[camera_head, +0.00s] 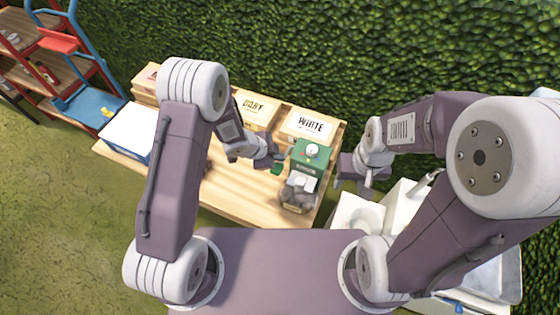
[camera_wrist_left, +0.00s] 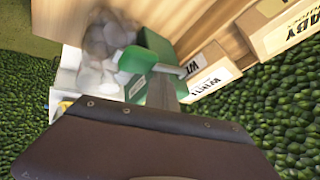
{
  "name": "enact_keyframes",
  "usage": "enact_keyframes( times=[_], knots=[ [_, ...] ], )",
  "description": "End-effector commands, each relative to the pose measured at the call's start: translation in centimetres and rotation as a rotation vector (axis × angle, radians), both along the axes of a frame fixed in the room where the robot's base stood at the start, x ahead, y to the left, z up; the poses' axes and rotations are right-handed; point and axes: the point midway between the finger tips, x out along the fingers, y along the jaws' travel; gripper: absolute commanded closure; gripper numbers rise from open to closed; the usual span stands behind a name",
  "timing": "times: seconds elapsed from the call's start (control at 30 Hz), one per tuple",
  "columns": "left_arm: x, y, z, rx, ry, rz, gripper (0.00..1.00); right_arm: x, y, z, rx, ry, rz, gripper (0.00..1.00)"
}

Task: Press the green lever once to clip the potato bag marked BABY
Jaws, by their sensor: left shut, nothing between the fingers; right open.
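A green clipping machine (camera_head: 311,153) stands at the right end of the wooden table. A bag of potatoes (camera_head: 298,194) sits at its front, with a pale label too small to read. A green lever end (camera_head: 277,169) sticks out at the machine's left side. In the left wrist view the green lever (camera_wrist_left: 138,60) on its pale bar shows beside the blurred potatoes (camera_wrist_left: 108,38). My left gripper (camera_head: 270,161) is shut and empty, close beside the lever; I cannot tell whether they touch. My right gripper (camera_head: 346,180) is open and empty, right of the machine.
A box marked BABY (camera_head: 257,109) and a box marked WHITE (camera_head: 312,125) stand along the table's back edge. A hedge rises behind. White sinks (camera_head: 357,213) stand to the right. The table's (camera_head: 235,196) front middle is clear.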

Motion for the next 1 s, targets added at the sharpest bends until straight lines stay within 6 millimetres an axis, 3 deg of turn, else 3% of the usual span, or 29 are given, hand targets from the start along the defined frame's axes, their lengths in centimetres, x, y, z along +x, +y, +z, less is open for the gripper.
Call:
enact_keyframes(
  times=[1.0],
  knots=[
    [-0.3,0.2,-1.3,0.001,0.003,0.001,1.00,0.0,0.0,-1.3,0.000,0.000,0.000,0.53]
  ],
)
